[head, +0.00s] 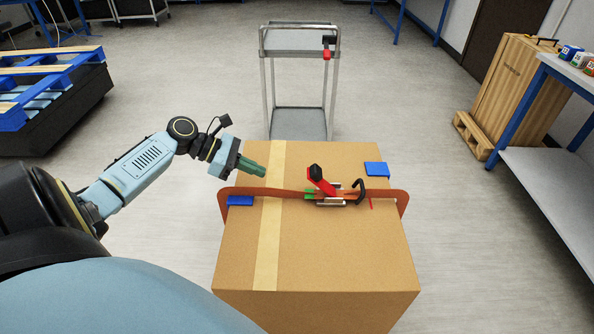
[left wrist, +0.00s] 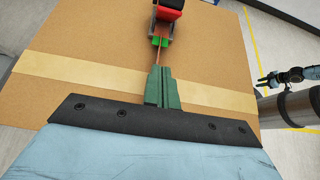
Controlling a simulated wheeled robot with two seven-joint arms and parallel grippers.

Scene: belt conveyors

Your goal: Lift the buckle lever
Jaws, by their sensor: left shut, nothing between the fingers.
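The buckle (head: 332,197) sits on top of a large cardboard box, on an orange-brown strap (head: 288,192). Its red lever (head: 322,183) with a black end leans up to the left, and a green part shows at its left side. In the left wrist view the red lever (left wrist: 171,4) is at the top edge, partly cut off, with the green part (left wrist: 159,41) below it. My left gripper (head: 264,172) has green fingers shut and empty, over the left part of the box, left of the lever and apart from it. It also shows in the left wrist view (left wrist: 161,70).
The cardboard box (head: 330,260) has a tan tape strip and blue corner pieces (head: 376,169) under the strap. A black hook (head: 358,190) stands right of the buckle. A grey cart (head: 298,122) stands behind the box. A table (head: 560,180) is at the right.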

